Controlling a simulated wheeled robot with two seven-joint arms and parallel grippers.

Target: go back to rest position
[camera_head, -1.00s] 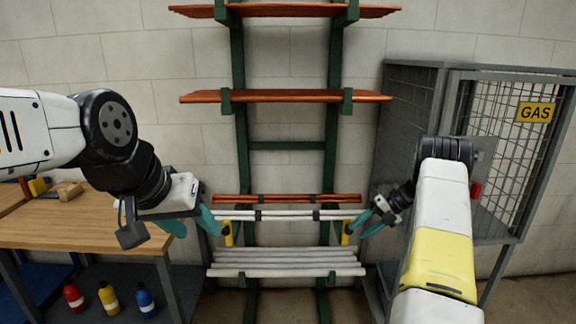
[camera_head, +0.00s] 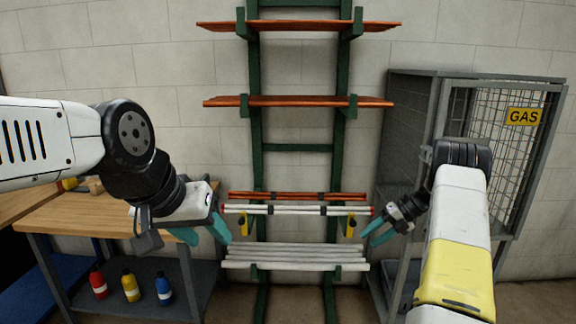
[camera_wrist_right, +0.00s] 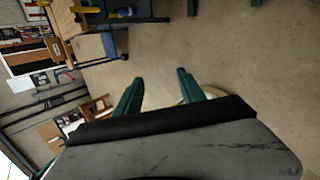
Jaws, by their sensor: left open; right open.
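My left gripper (camera_head: 209,234) is at the left end of the rack's lower part, in front of it, with teal fingers apart and nothing between them. My right gripper (camera_head: 376,232) is at the rack's right side, its teal fingers apart and empty. In the right wrist view, its two green fingers (camera_wrist_right: 160,92) stand apart with only floor between them. The green rack (camera_head: 257,160) stands against the wall. A bundle of white pipes with dark bands (camera_head: 296,210) lies across yellow-marked supports, between the two grippers and apart from the right one.
Grey pipes (camera_head: 295,256) lie lower on the rack, copper pipes (camera_head: 300,101) higher. A wooden workbench (camera_head: 90,213) stands left, with red, yellow and blue bottles (camera_head: 131,286) beneath. A grey gas cage (camera_head: 415,130) stands right. The wrist view shows open floor (camera_wrist_right: 215,50).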

